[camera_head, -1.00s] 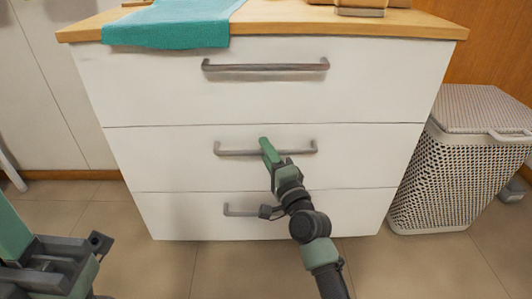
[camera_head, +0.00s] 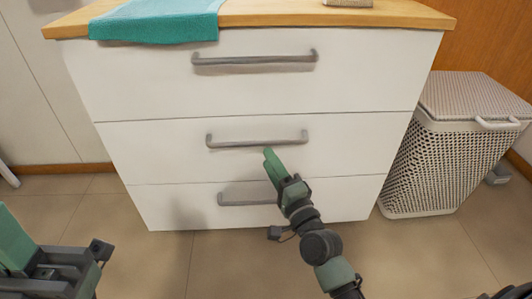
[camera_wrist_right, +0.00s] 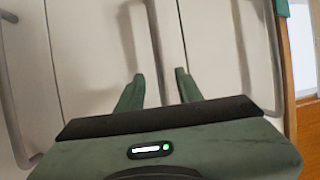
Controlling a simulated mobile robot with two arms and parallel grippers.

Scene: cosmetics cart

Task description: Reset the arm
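My right gripper (camera_head: 272,160) is in front of the white drawer cabinet (camera_head: 250,95), just below the middle drawer handle (camera_head: 257,139) in the head view. In the right wrist view its two green fingers (camera_wrist_right: 158,90) stand apart, with nothing held between them. The middle handle (camera_wrist_right: 166,45) runs in line with the gap, beyond the fingers.
All three drawers look closed, including those with the top handle (camera_head: 255,60) and bottom handle (camera_head: 245,199). A teal towel (camera_head: 160,20) hangs over the wooden top (camera_head: 270,14). A woven hamper (camera_head: 445,150) stands at the right. Tiled floor (camera_head: 200,260) in front is clear.

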